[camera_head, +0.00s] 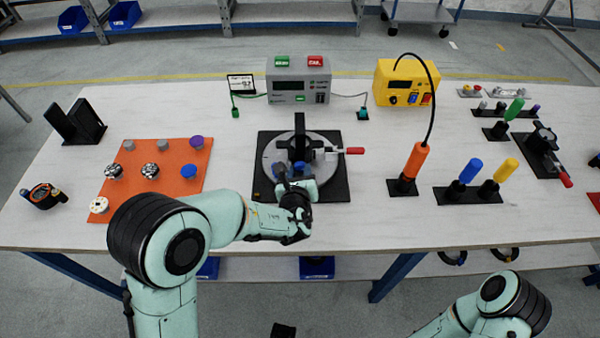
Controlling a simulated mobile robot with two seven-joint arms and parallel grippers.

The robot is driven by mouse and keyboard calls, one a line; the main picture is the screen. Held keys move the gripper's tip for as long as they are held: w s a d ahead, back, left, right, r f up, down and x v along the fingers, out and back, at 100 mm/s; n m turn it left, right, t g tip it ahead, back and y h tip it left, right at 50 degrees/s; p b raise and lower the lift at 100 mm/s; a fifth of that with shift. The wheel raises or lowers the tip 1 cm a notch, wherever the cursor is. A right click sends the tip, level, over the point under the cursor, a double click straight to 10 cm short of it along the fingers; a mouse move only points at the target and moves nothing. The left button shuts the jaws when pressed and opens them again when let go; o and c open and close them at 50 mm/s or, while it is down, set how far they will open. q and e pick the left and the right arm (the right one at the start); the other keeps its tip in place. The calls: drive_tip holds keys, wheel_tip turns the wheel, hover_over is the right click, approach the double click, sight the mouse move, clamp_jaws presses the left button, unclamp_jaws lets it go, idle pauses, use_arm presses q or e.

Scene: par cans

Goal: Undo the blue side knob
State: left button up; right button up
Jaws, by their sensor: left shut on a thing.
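The work fixture is a round grey plate on a black square base (337,188) in the middle of the table. It has a black upright post and a clamp with a red handle (354,151) pointing right. Small blue parts, which I take as the blue side knob (299,167), show on the fixture's near side. My left gripper (283,175) reaches in from the front and is shut at the blue knob, with its fingers and wrist partly covering it. I cannot see the knob's thread or how far it is turned. My right gripper is out of view; only part of that arm shows.
An orange mat (130,185) with several knobs lies left. Grey (298,85) and yellow (405,82) instrument boxes stand behind. An orange-handled tool (415,162) and blue (470,171) and yellow (506,171) handles stand right. Bare table lies between the mat and fixture.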

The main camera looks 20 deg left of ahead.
use_arm(q)
drive_tip(key=o, duration=1.1)
drive_tip(key=shift+c, duration=0.2)
drive_tip(key=v, duration=1.3)
drive_tip(key=shift+s+p, duration=0.2)
drive_tip(key=shift+p, duration=0.15)
